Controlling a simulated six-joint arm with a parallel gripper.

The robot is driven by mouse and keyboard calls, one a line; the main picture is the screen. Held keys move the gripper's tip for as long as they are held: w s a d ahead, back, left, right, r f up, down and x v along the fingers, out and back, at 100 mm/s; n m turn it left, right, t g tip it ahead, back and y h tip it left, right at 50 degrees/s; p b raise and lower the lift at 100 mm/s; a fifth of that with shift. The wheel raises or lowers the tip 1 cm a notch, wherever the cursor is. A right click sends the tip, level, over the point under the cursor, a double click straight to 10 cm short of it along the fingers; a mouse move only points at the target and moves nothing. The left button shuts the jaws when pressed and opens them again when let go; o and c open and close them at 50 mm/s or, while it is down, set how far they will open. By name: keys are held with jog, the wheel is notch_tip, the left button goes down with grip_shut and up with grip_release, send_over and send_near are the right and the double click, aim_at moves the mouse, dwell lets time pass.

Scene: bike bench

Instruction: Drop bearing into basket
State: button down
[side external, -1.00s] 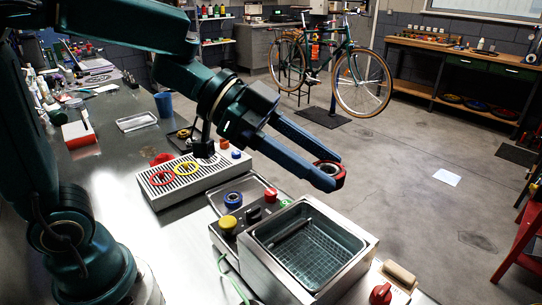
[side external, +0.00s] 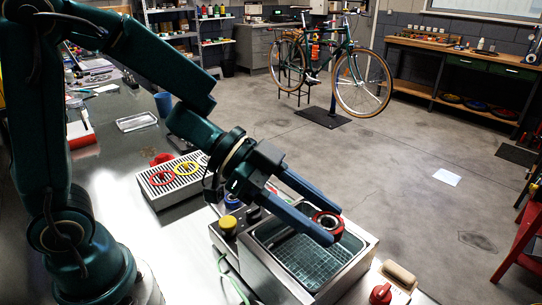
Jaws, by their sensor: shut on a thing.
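My gripper (side external: 326,213) is shut on the bearing (side external: 328,224), a ring with a red outer band and a dark centre. It holds the bearing at the fingertips, over the right part of the steel tank's opening. The wire-mesh basket (side external: 300,262) sits inside the steel tank (side external: 327,286), below and left of the bearing. The fingers cross above the back of the tank and hide part of its rim. The exact height of the bearing above the basket is hard to tell.
A yellow knob (side external: 227,223) and dark control are on the panel left of the tank. A ribbed tray (side external: 172,181) with coloured rings lies behind. A wooden-handled brush (side external: 399,274) and red knob (side external: 381,293) are at the right. A blue cup (side external: 163,103) stands farther back.

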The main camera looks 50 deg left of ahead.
jog(key=shift+c, duration=1)
grip_release()
jog(key=shift+r, duration=0.1)
jog(key=shift+v, duration=2.55)
